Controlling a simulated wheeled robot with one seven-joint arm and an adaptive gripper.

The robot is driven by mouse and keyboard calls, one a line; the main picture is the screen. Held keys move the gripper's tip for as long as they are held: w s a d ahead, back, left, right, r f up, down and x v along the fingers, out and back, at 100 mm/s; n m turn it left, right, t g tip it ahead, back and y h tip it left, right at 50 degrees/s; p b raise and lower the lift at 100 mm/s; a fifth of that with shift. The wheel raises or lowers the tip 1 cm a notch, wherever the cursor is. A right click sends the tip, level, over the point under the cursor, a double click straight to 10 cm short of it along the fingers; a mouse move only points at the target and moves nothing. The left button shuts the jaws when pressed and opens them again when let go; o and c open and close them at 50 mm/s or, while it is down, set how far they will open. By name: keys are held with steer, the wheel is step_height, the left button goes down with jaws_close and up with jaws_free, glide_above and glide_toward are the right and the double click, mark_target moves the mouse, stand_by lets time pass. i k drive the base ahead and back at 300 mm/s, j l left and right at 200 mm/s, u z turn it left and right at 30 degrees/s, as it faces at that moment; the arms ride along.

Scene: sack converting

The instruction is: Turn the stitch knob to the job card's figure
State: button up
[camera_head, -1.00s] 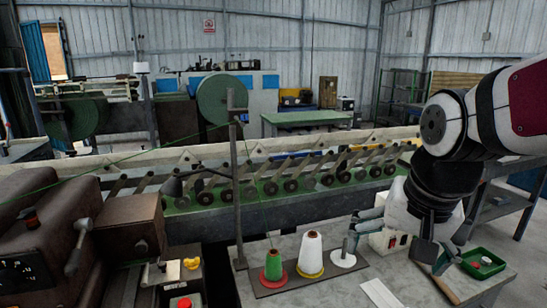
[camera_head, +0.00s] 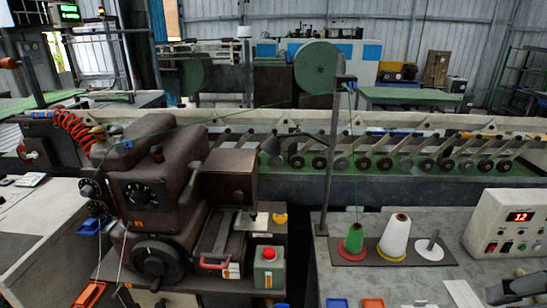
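The brown sewing machine head (camera_head: 165,170) stands left of centre. A black dial with pale marks (camera_head: 134,195) is on its front, and a second round dial (camera_head: 90,190) is at its left end. I cannot tell which is the stitch knob, and their figures are too small to read. A white sheet (camera_head: 462,293) lies on the right table, cut off by the bottom edge; I cannot tell if it is the job card. Part of my gripper (camera_head: 515,286) shows in the bottom right corner, far from the dials; its finger opening is not clear.
A control box (camera_head: 505,225) with a red display reading 12 stands on the right table. Green (camera_head: 355,242) and white (camera_head: 395,238) thread cones stand beside a thin post (camera_head: 329,160). A red-capped green bottle (camera_head: 268,268) stands near the machine. A handwheel (camera_head: 158,262) sits low in front.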

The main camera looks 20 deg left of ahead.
mark_target(138, 199)
steer(key=u, duration=1.6)
steer(key=l+u, duration=0.1)
steer(key=k, duration=0.05)
